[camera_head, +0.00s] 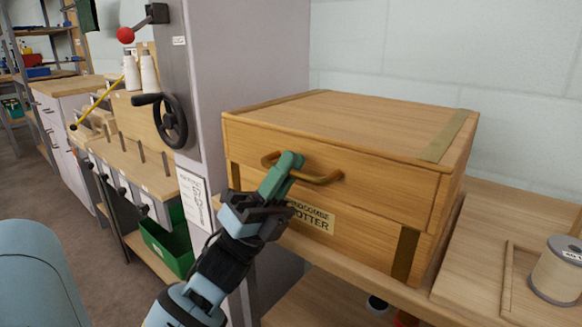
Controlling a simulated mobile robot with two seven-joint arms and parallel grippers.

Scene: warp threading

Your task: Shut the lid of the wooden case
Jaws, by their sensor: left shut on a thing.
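The wooden case (350,250) stands on a wooden bench top against the wall. Its lid (330,120) lies level over the lower part, and I see no clear gap at the front seam. A curved brass-coloured handle (325,180) is on the front of the lid. My left gripper (284,170) reaches up from below, its green fingers shut on the handle left of its middle. Its wrist covers part of the label plate (315,217). My right gripper is not in view.
A grey machine column (240,50) with a black handwheel (172,120) stands close left of the case. A spool (557,270) and a shallow wooden tray (507,275) are at the right. A green bin (165,245) sits low at left.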

